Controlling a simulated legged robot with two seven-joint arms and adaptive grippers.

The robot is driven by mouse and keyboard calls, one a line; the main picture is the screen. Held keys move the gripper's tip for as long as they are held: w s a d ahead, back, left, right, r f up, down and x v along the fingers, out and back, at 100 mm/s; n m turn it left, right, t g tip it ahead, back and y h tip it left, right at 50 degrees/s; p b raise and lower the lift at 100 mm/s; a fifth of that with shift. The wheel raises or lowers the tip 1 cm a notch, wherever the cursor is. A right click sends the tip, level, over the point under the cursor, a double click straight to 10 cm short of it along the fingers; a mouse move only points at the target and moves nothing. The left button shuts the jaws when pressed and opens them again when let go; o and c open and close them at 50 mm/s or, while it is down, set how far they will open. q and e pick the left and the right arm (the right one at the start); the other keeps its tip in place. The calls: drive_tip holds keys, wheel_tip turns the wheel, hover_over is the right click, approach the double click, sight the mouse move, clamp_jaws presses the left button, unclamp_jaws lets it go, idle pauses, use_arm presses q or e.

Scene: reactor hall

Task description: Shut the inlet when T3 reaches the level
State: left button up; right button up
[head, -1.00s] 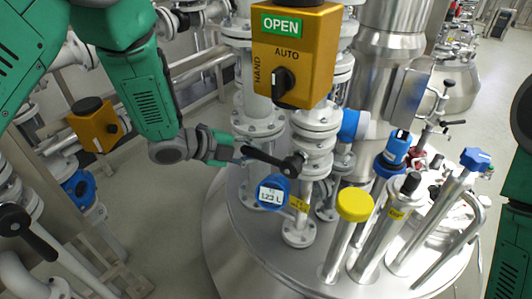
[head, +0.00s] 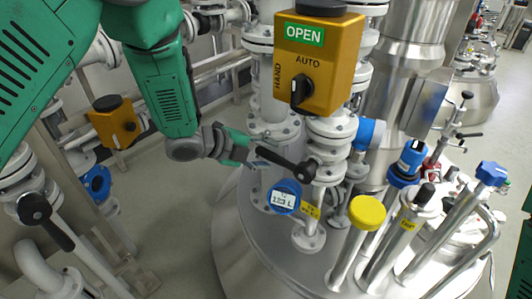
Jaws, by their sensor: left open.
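An orange actuator box (head: 318,58) with a green OPEN sign (head: 304,34) and a black HAND/AUTO knob (head: 302,90) sits on the inlet pipe. Below it, a black lever handle (head: 285,161) sticks out to the left from the valve (head: 325,150). My left gripper (head: 252,152) is open at the lever's free end; whether it touches the lever I cannot tell. A blue round meter (head: 284,197) under the lever has a small display ending in L; its digits look like 123 but are blurred. No T3 label is readable. My right gripper is out of view.
A steel vessel lid (head: 330,275) carries a yellow-capped tube (head: 367,213), blue-capped fittings (head: 411,158) and bent pipes at the right. Another orange box (head: 114,121) and a black lever (head: 46,217) stand at the left. Grey floor (head: 195,235) is free between.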

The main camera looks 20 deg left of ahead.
use_arm(q)
drive_tip(key=shift+a, duration=0.1)
drive_tip(key=v, duration=1.2)
drive_tip(key=s+a+f+n+g+y, duration=0.1)
drive_tip(key=s+f+n+y, duration=0.2)
drive_tip(key=s+f+n, duration=0.35)
drive_tip(key=s+a+f+n+g+y, duration=0.15)
drive_tip(key=s+f+n, duration=0.25)
drive_tip(key=f+n, duration=0.6)
drive_tip(key=s+a+f+n+g+y, duration=0.1)
drive_tip(key=s+f+n, duration=0.3)
drive_tip(key=s, duration=0.5)
drive_tip(key=s+a+f+n+g+y, duration=0.1)
drive_tip(key=s+f+n+g+y, duration=0.2)
drive_tip(key=s+f, duration=0.3)
drive_tip(key=s+n, duration=0.1)
drive_tip(key=s, duration=0.2)
drive_tip(key=shift+s+a+f+g, duration=0.3)
drive_tip(key=shift+s+f+g, duration=0.05)
